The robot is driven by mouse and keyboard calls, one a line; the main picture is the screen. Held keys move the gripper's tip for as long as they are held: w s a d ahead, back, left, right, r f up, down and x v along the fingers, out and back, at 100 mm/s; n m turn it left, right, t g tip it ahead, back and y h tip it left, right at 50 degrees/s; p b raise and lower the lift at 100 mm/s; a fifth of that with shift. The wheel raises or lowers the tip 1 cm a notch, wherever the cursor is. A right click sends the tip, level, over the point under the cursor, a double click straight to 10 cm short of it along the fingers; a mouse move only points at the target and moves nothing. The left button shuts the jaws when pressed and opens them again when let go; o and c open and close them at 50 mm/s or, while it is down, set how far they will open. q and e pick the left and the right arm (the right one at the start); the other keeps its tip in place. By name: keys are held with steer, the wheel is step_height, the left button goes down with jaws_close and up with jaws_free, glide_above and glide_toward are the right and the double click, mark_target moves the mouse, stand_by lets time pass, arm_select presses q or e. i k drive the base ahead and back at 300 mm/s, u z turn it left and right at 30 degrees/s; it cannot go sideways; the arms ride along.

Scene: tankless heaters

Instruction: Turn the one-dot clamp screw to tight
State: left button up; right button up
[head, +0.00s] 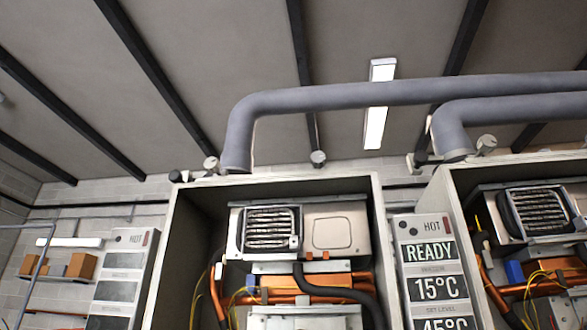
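No one-dot mark can be made out in the head view, so I cannot tell which part is the one-dot clamp screw. Small pale round knobs show near the pipe bases: a left knob (211,163), a middle knob (318,158) above the middle heater cabinet (375,220), and a right knob (486,143) beside the right pipe. Whether any of them is a clamp screw is unclear. A grey exhaust pipe (330,97) bends down to the top of the middle cabinet. Neither of my grippers is in view.
The open middle cabinet holds a heater unit (335,228) with copper pipes and wires. A display panel (428,265) reads HOT, READY and 15°C. A right cabinet (455,215) stands beside it. Shelves with boxes (82,265) are at the left. A ceiling lamp (375,128) hangs above.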

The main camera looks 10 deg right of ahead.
mark_target(212, 165)
steer(key=z, duration=0.7)
steer(key=k, duration=1)
steer(key=u, duration=1.2)
steer(key=i, duration=0.5)
steer(key=u, duration=0.05)
